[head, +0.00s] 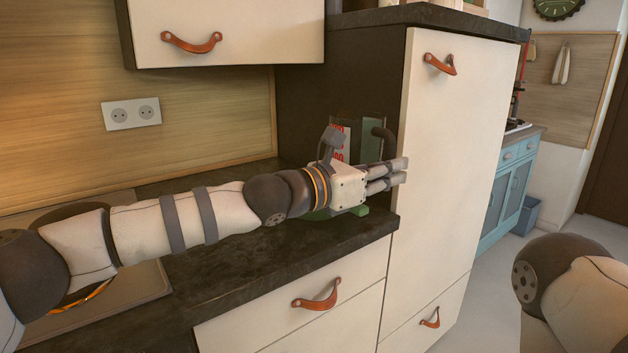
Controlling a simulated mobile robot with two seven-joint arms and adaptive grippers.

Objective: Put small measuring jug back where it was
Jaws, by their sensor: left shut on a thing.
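The small measuring jug (371,128) stands at the right end of the dark counter, beside the tall cabinet. My right gripper is out of view; only part of that arm shows at lower right.
The dark counter (262,262) is bare in front of my left arm. A hob (110,300) lies at the left under the arm. The tall white cabinet (440,180) closes off the counter's right end. An upper cupboard (225,30) hangs above. Something green (362,210) shows below the gripper.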

